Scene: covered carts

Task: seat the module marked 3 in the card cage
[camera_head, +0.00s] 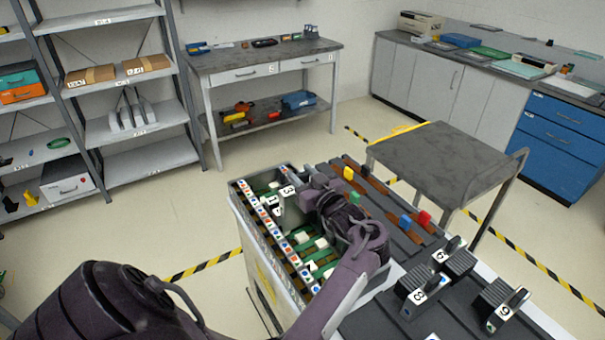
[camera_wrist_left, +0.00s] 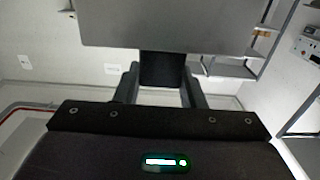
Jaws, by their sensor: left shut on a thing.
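The module marked 3 (camera_head: 289,210) is a pale grey block with a white number label on top. My left gripper (camera_head: 311,196) is shut on it, at the upper back part of the card cage (camera_head: 239,222). In the left wrist view the two fingers (camera_wrist_left: 162,88) close on the module's dark handle, and its grey body (camera_wrist_left: 165,24) extends beyond. Whether its lower edge is in a slot or above the cage is hidden. The cage is an open box with green boards, white blocks and a row of coloured marks along its left side. My right gripper is not in view.
Modules marked 6 (camera_head: 457,257), 8 (camera_head: 421,292) and 9 (camera_head: 503,303) sit on the dark cart top right of the cage. Brown strips with yellow (camera_head: 348,172), blue (camera_head: 405,220) and red (camera_head: 424,219) pieces lie behind. An empty grey cart (camera_head: 445,160) stands beyond.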

